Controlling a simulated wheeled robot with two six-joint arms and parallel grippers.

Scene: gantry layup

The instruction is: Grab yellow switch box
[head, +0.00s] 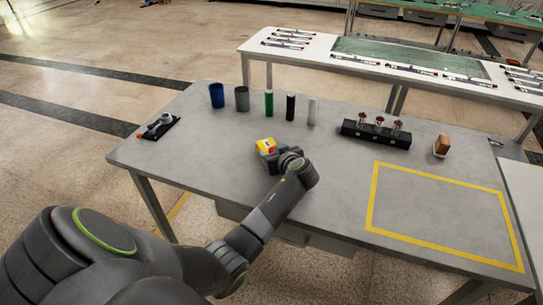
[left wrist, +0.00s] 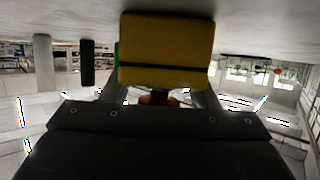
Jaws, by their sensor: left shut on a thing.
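The yellow switch box (head: 266,146) shows at the tip of my left arm in the head view, over the grey table. It has a small red part and a light patch on it. In the left wrist view the yellow box (left wrist: 166,40) fills the upper middle, with a dark line across it and a red part below it. My left gripper (head: 277,156) is shut on the box; its fingers show on both sides of the red part in the left wrist view (left wrist: 160,98). Whether the box touches the table is hard to tell. My right gripper is in neither view.
Blue (head: 217,95) and grey (head: 242,99) cups and green (head: 269,104), black (head: 290,107) and white (head: 312,111) cylinders stand behind the box. A black rack (head: 376,133), a brown-topped item (head: 442,145) and a yellow outlined area (head: 375,192) lie right. A black device (head: 158,127) sits left.

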